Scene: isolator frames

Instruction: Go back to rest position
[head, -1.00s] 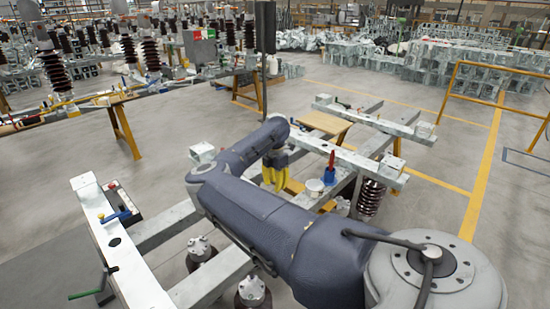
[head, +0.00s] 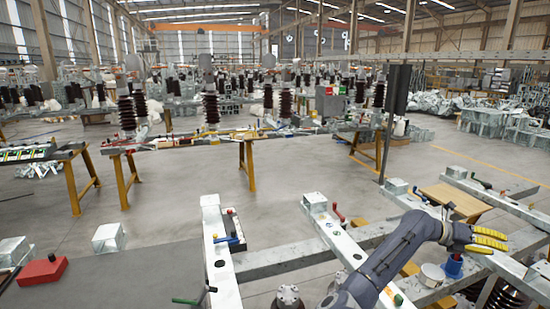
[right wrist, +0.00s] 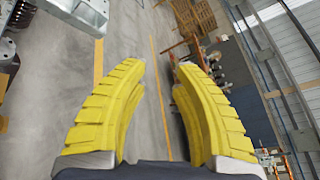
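My right gripper (head: 504,241) has yellow ribbed fingers and shows at the right of the head view. My left gripper is in neither view.
A grey table (head: 120,280) at the front left bears a red box (head: 42,270). A white cup (head: 432,275) stands on the frame near my right gripper. Benches with dark insulators (head: 211,108) stand farther back. Open floor (head: 300,180) lies between.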

